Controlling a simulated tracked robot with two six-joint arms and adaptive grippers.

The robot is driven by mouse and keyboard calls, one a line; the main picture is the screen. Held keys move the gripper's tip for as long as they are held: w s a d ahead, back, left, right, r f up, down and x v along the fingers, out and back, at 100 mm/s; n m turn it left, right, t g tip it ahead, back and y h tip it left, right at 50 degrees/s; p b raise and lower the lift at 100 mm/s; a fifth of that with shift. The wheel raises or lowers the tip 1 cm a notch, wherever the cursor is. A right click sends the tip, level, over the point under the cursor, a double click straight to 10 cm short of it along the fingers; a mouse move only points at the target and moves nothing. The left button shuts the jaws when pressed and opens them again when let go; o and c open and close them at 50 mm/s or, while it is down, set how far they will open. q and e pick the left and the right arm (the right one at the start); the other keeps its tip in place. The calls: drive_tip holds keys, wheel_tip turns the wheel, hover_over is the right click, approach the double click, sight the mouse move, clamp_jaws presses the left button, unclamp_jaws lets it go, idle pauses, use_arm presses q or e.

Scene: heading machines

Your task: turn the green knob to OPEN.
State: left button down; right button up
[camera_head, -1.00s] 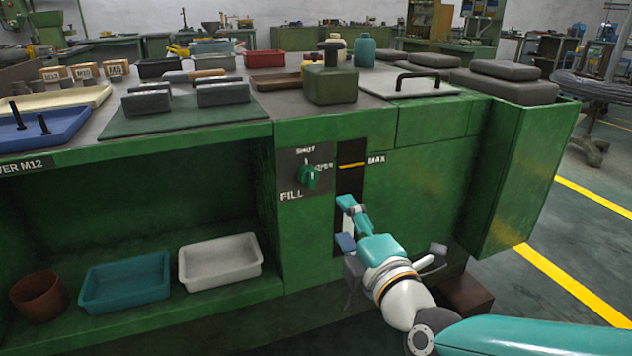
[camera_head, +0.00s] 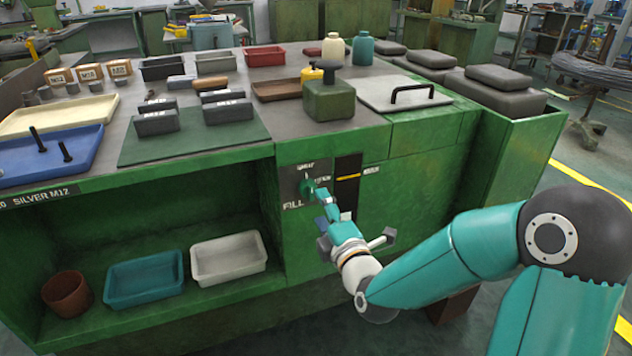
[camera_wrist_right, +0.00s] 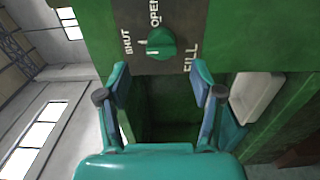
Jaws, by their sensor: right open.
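The green knob (camera_head: 307,188) sits on a dark plate (camera_head: 291,196) on the front of the green cabinet. In the right wrist view the knob (camera_wrist_right: 161,43) shows whole, with SHUT, OPEN and FILL lettered around it. Its white mark points towards SHUT. My right gripper (camera_head: 324,203) is just in front of the plate, to the right of and slightly below the knob. In the wrist view my right gripper (camera_wrist_right: 161,82) has its fingers wide apart, with the knob ahead between and beyond the tips. Nothing is between the fingers. My left gripper is not in view.
A dark gauge strip (camera_head: 347,185) with a yellow line is right of the plate. A teal tray (camera_head: 144,278) and a white tray (camera_head: 229,258) lie on the open shelf below left. A green can (camera_head: 329,100) stands on the cabinet top above.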

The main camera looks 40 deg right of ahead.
sight(312, 195)
drive_tip(key=x, duration=0.6)
drive_tip(key=shift+w+f, duration=0.15)
